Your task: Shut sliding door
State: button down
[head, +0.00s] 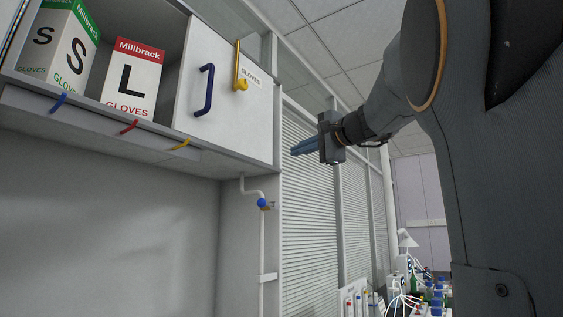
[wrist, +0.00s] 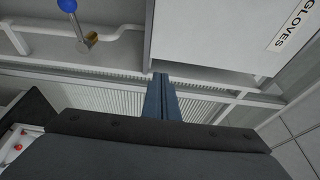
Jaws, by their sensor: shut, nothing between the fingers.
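The white sliding door (head: 225,108) stands at the right end of the wall cabinet, leaving the left part open. It carries a dark blue upright handle (head: 205,90). A yellow handle (head: 240,68) and a "GLOVES" label are to the right of the blue one. My gripper (head: 292,151) is shut and empty, to the right of the cabinet in the picture, its fingers pointing left. In the wrist view my shut fingers (wrist: 160,78) are near the lower edge of a white labelled panel (wrist: 215,35); I cannot tell whether they touch it.
Glove boxes marked S (head: 66,45) and L (head: 132,80) stand in the open part. Blue, red and yellow hooks (head: 129,127) line the cabinet's lower edge. A pipe with a blue-knobbed valve (head: 262,203) runs below. Bottles (head: 438,297) stand at the lower right.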

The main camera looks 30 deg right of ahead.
jog(key=w+p, duration=0.1)
jog(key=w, duration=0.2)
jog(key=w+a+p, duration=0.1)
jog(key=w, duration=0.2)
jog(key=w+p, duration=0.1)
jog(key=w, duration=0.2)
jog(key=shift+w+a+f, duration=0.1)
jog(key=shift+a, duration=0.15)
